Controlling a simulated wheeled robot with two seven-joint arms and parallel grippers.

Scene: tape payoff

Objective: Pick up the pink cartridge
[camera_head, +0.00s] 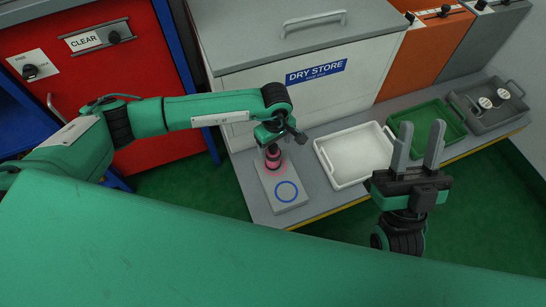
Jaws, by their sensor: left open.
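The pink cartridge (273,157) is a small pink and dark cylinder. It stands upright on a grey plate (268,187), at the plate's far end, by a pink ring mark. A blue ring (286,191) is marked on the plate's near end and is empty. My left gripper (285,139) is open, just above and beside the cartridge's top. Its fingers partly cover the cartridge, and I cannot tell whether they touch it. My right gripper (419,147) is open and empty, its fingers pointing up, in front of the trays.
A white tray (324,154), a green tray (457,140) and a grey tray (509,120) with round items stand along the bench (252,198). The grey DRY STORE cabinet (240,95) stands behind the plate. A red cabinet (85,80) is at left.

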